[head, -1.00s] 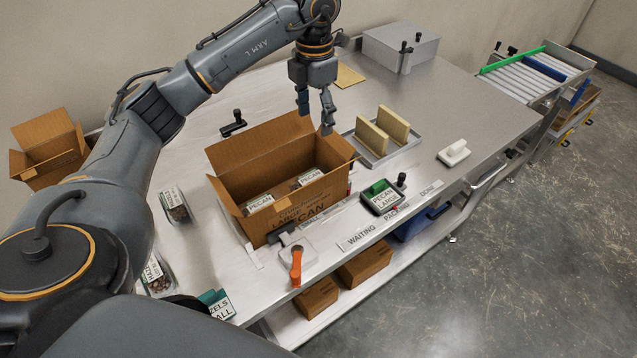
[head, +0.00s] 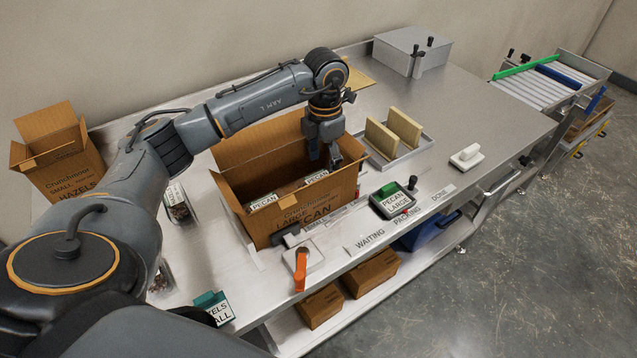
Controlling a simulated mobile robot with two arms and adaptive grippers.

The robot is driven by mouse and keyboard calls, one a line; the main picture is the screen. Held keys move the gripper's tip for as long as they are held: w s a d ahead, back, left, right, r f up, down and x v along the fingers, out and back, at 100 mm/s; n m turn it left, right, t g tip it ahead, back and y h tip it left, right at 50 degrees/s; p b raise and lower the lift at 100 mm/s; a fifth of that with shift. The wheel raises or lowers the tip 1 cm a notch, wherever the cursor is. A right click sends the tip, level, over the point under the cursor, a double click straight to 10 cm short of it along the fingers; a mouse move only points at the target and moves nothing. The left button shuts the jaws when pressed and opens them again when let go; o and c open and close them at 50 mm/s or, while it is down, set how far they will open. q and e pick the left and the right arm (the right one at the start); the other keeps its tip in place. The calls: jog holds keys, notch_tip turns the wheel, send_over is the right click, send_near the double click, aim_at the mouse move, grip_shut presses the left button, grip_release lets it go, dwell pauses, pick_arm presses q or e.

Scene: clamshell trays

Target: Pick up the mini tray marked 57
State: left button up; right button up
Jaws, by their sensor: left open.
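No number 57 can be read in the head view. Two clamshell trays labelled PECAN, the left tray (head: 263,202) and the right tray (head: 316,177), lie inside the open cardboard box (head: 290,222) marked PECAN. Another clamshell tray (head: 177,205) with a white label and dark contents stands on the table left of the box, partly behind my left arm. My left gripper (head: 325,160) is open and points down over the right part of the box, close to the right tray. It holds nothing that I can see. My right gripper is not in view.
A metal tray with two tan blocks (head: 395,138) stands right of the box. Another open carton (head: 62,165) stands at left.

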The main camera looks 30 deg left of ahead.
pick_arm(q)
notch_tip(320, 180, down, 5)
jog(key=shift+r+p, duration=0.1)
jog(key=shift+p, duration=0.8)
jog(key=shift+f, duration=0.35)
jog(key=c, duration=0.9)
jog(key=shift+r, duration=0.2)
